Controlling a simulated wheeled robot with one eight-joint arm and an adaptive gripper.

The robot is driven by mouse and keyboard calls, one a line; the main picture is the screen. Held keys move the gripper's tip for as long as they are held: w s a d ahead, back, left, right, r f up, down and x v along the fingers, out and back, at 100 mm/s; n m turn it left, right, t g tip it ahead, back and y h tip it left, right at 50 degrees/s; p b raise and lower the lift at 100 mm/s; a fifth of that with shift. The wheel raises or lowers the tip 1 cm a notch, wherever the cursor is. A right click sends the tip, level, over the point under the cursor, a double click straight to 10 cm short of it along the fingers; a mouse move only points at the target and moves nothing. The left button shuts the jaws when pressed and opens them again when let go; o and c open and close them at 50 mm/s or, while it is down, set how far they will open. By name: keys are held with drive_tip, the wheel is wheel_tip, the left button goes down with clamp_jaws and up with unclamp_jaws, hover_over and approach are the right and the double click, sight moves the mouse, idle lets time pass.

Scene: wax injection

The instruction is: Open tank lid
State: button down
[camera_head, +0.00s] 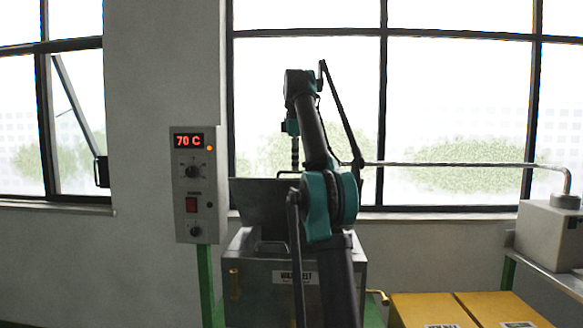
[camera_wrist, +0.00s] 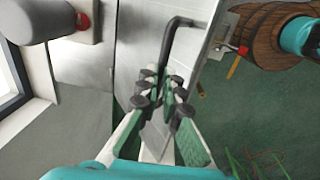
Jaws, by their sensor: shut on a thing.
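The metal wax tank (camera_head: 322,300) stands behind my arm in the head view, with a label on its front. Its grey lid (camera_head: 262,205) appears tilted up above the tank top, partly hidden by my arm. In the wrist view, a dark bent handle bar (camera_wrist: 169,42) runs along a light metal panel (camera_wrist: 138,45) into my gripper (camera_wrist: 162,98). My gripper is shut on this handle. In the head view, my gripper (camera_head: 294,158) hangs above the lid and is small, so its fingers are hard to make out.
A control box (camera_head: 193,180) reading 70 C stands on a green post to the left of the tank. Yellow boxes (camera_head: 430,308) sit at the lower right. A long metal pipe (camera_head: 450,164) crosses to a grey unit (camera_head: 545,235). A brown wooden thing (camera_wrist: 262,35) shows in the wrist view.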

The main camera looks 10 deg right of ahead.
drive_tip(key=shift+w+d+f, duration=0.1)
drive_tip(key=shift+w+d, duration=0.15)
drive_tip(key=shift+w, duration=0.35)
drive_tip(key=shift+w+d, duration=0.25)
drive_tip(key=shift+w, duration=0.3)
drive_tip(key=c, duration=1.3)
unclamp_jaws()
drive_tip(key=shift+w+d+f, duration=0.15)
drive_tip(key=shift+w+f, duration=0.05)
drive_tip(key=shift+w, duration=0.25)
drive_tip(key=shift+s, duration=0.2)
drive_tip(key=shift+c, duration=0.7)
